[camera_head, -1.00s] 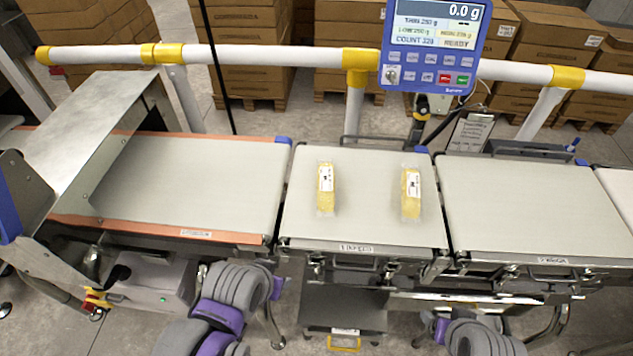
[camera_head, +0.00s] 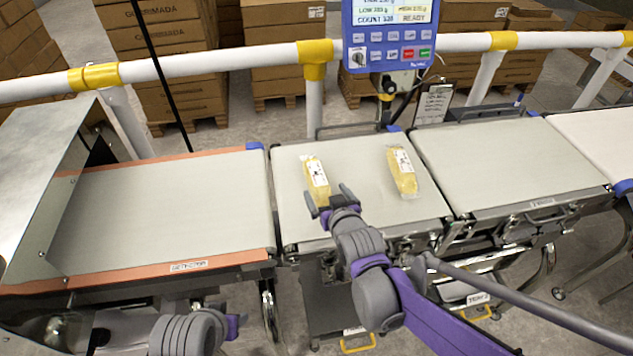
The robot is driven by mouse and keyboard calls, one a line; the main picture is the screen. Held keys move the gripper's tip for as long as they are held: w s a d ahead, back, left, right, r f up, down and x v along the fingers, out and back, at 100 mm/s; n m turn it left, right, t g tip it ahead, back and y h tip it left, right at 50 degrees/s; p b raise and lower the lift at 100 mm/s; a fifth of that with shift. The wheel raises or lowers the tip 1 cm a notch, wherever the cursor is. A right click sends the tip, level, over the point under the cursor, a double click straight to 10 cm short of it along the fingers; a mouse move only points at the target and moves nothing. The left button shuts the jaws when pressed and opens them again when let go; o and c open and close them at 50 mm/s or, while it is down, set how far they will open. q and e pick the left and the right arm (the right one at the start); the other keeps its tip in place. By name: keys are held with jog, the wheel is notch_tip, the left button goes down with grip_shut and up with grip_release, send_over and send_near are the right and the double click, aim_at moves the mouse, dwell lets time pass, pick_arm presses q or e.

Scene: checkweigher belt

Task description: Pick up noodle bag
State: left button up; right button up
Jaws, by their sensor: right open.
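Two yellow noodle bags in clear wrap with white labels lie on the middle belt section. The left noodle bag (camera_head: 316,178) lies just beyond my right gripper, and the right noodle bag (camera_head: 402,171) lies apart from it. My right gripper (camera_head: 328,198) is open, its fingers at the near end of the left bag; I cannot tell whether they touch it. Nothing is held in it. At the lower left, part of my left arm (camera_head: 190,332) shows; its gripper is not in view.
The middle belt (camera_head: 290,152) lies between the orange-edged left belt (camera_head: 180,200) and the right belt (camera_head: 500,165), both bare. A white rail (camera_head: 230,60) and a blue display unit (camera_head: 390,35) stand behind. A metal hood (camera_head: 40,170) covers the far left.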

aim_at(319, 181)
jog(key=shift+w+f, duration=0.25)
jog(key=shift+w, duration=0.3)
jog(key=x, duration=0.5)
jog(key=shift+w+a+r, duration=0.1)
jog(key=shift+a+r, duration=0.2)
jog(key=shift+c, duration=0.2)
grip_shut()
